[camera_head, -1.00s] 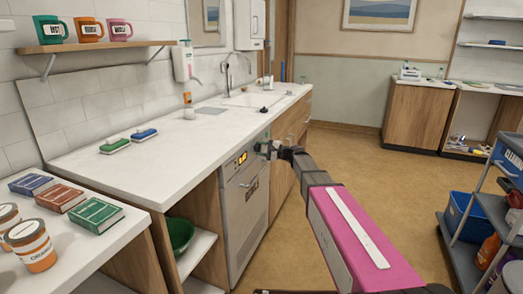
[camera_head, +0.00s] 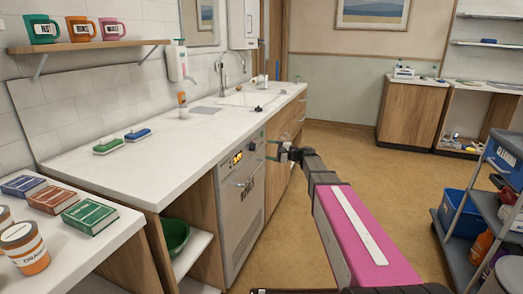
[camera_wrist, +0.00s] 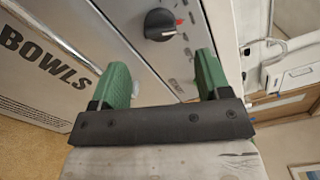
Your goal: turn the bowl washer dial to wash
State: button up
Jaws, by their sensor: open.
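The bowl washer (camera_head: 240,215) is a grey front-panel machine under the counter, with a lit orange display. In the wrist view its door (camera_wrist: 50,60) reads "BOWLS". Its dial (camera_wrist: 160,24) is a black round knob with a red mark beside it, on the grey control panel; the panel's small print is too blurred to read. My gripper (camera_wrist: 158,82) is open and empty, its two green fingers pointing at the panel, with the dial beyond them and apart from them. In the head view my gripper (camera_head: 272,150) is just right of the washer's front.
The white counter (camera_head: 130,168) runs above the washer with two brushes (camera_head: 122,141) on it. A green bowl (camera_head: 175,236) sits on a shelf left of the washer. A grey cart (camera_head: 470,215) stands at the right. The floor between is clear.

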jog(key=v, duration=0.3)
jog(key=shift+s+d, duration=0.1)
jog(key=shift+d, duration=0.2)
jog(key=s+d+f+n+g+h, duration=0.2)
jog(key=s+f+n+g+h, duration=0.35)
jog(key=s+f, duration=0.95)
jog(key=s+d+f+n+h, duration=0.1)
jog(key=s+d+f+h, duration=0.3)
jog(key=s, duration=0.3)
jog(key=s+d+f+n+h, duration=0.1)
jog(key=s+d+f+h, duration=0.3)
jog(key=s+d+h, duration=0.3)
jog(key=shift+s+d+g, duration=0.3)
jog(key=shift+s+g, duration=0.05)
jog(key=shift+s, duration=0.3)
